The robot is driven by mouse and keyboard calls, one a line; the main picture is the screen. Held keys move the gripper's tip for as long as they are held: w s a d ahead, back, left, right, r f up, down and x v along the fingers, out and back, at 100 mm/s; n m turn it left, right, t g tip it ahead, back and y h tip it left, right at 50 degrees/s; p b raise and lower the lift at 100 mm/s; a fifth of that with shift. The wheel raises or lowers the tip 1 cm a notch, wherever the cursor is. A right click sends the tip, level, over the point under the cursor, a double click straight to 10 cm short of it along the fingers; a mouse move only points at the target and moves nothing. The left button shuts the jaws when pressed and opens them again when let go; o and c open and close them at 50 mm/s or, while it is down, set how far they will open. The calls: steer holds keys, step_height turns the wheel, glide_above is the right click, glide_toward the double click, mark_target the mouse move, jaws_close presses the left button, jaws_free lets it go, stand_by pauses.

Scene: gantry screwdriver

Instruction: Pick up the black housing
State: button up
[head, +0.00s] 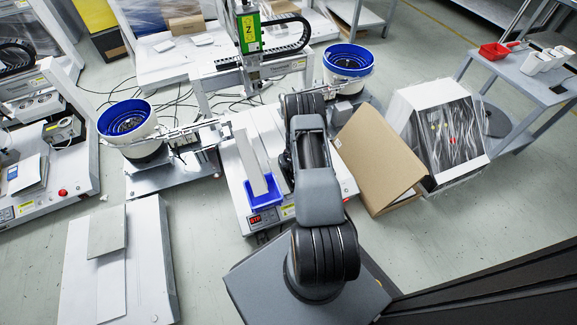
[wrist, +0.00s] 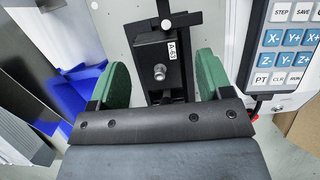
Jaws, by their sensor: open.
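The black housing (wrist: 148,58) shows in the wrist view as a dark block with a silver bolt-like stud and a small white label on its right side. It sits by a black bar and bracket on a pale plate. My gripper (wrist: 165,66) is open, with one green-padded finger to the left of the housing and the other to its right. Gaps show between the housing and both fingers, and nothing is held. The housing's lower part is partly hidden by my gripper's body. In the head view my arm hides the gripper and the housing.
A keypad (wrist: 291,45) is close right of my gripper. A blue tray (wrist: 72,98) is at its left; it also shows in the head view (head: 262,200). Blue-lined bowls (head: 124,118) (head: 348,60) flank the gantry machine. A cardboard panel (head: 378,158) leans at the right.

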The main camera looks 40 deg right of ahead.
steer(key=shift+w+f, duration=0.2)
steer(key=shift+f, duration=0.25)
steer(key=shift+c, duration=0.3)
steer(key=c, duration=1)
step_height(320, 180, up, 10)
steer(key=p, duration=0.5)
steer(key=shift+p, duration=0.3)
steer(key=shift+w+f, duration=0.1)
